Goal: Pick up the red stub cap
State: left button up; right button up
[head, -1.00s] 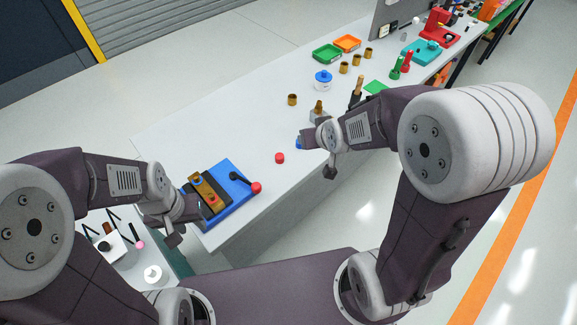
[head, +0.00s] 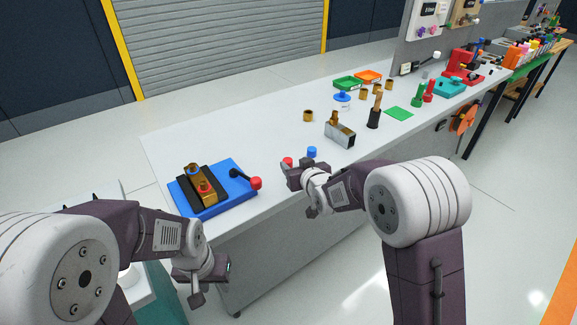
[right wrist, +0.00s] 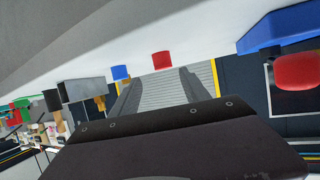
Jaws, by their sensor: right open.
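The red stub cap (head: 287,160) is on the white table near its front edge, partly hidden behind my right gripper (head: 291,175) in the head view. In the right wrist view the red cap (right wrist: 162,60) shows just beyond and between the tips of my open, empty right gripper (right wrist: 158,80). A blue cap (head: 312,152) stands beside it on the table, and it also shows in the right wrist view (right wrist: 121,72). My left gripper (head: 210,278) hangs low in front of the table, away from the cap. Its jaw opening is not clear.
A blue fixture (head: 240,197) with a brass block and a red-knobbed lever (head: 255,183) stands left of the cap. A grey metal block (head: 340,135), a dark holder (head: 373,118) and brass pieces (head: 308,115) stand behind and right. The table's middle left is clear.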

aim_at(288, 161)
jog(key=shift+w+a+f, duration=0.2)
jog(key=shift+w+f, duration=0.1)
jog(key=shift+w, duration=0.2)
jog(key=x, duration=0.5)
jog(key=shift+s+a+f, duration=0.1)
jog(key=shift+a+f, duration=0.15)
jog(key=shift+a, duration=0.05)
jog(key=shift+s+r, duration=0.1)
jog(key=shift+c, duration=0.6)
grip_shut()
